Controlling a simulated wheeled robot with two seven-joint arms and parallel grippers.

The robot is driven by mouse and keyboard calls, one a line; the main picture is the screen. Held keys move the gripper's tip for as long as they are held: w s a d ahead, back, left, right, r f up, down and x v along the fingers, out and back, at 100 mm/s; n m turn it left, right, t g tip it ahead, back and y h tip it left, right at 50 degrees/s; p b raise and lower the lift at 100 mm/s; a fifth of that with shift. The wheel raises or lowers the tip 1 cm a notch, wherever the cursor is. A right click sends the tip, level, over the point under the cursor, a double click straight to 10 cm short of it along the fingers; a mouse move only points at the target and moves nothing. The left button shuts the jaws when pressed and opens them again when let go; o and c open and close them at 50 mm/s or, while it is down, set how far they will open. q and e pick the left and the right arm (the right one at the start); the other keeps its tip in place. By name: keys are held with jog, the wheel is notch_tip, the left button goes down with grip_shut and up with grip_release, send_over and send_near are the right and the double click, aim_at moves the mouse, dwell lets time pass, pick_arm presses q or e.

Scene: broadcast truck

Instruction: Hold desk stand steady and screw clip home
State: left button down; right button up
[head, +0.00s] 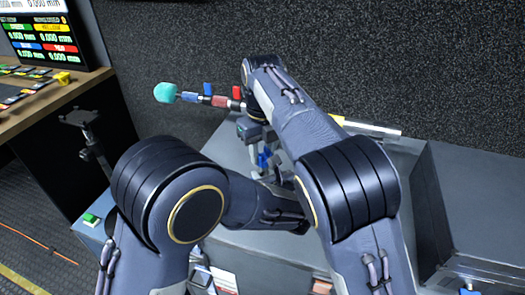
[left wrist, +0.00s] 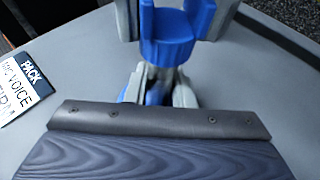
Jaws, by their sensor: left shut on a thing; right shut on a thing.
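In the left wrist view, a blue U-shaped clip (left wrist: 167,48) stands upright between light grey fingers of my right gripper. Below it, my left gripper (left wrist: 157,92) is shut on a narrow part of the desk stand, which the fingers and my wrist housing mostly hide. In the head view, my right gripper (head: 250,128) reaches down from above at the desk's middle. My left gripper (head: 265,165) is just below it, next to blue parts. The stand and the clip's thread cannot be made out; whether clip and stand touch is unclear.
A printed card (left wrist: 27,87) lies left of the stand. A black stand (head: 85,130) rises left. A dark wall closes the back.

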jog(key=o, duration=1)
jog(key=shift+r, duration=0.1)
jog(key=shift+r, duration=2.2)
